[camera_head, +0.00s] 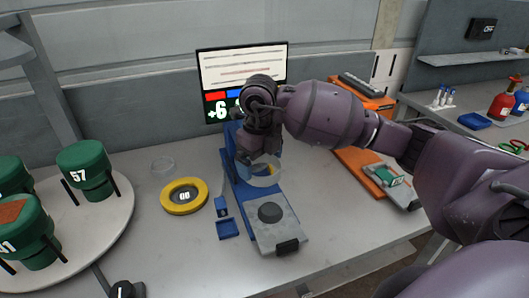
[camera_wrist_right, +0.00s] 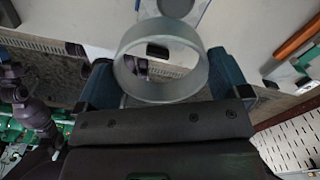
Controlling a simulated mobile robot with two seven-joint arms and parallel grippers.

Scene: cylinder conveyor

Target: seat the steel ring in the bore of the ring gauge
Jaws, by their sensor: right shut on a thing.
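The steel ring (camera_wrist_right: 190,86) is a plain grey band between the two blue fingers of my right gripper (camera_wrist_right: 162,74), which is shut on it. In the head view the ring (camera_head: 263,181) shows below my right gripper (camera_head: 258,162), over the blue fixture (camera_head: 240,192). I cannot tell whether it touches the fixture. A yellow ring with a dark, numbered centre (camera_head: 170,205), which looks like the ring gauge, lies flat on the bench, left of the fixture and apart from the held ring. My left gripper is not in view.
A grey plate (camera_head: 290,236) with a dark round pad sits at the fixture's front. A round table (camera_head: 115,225) with green cylinders stands left. A screen (camera_head: 243,70) stands behind; orange trays (camera_head: 355,160) lie right.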

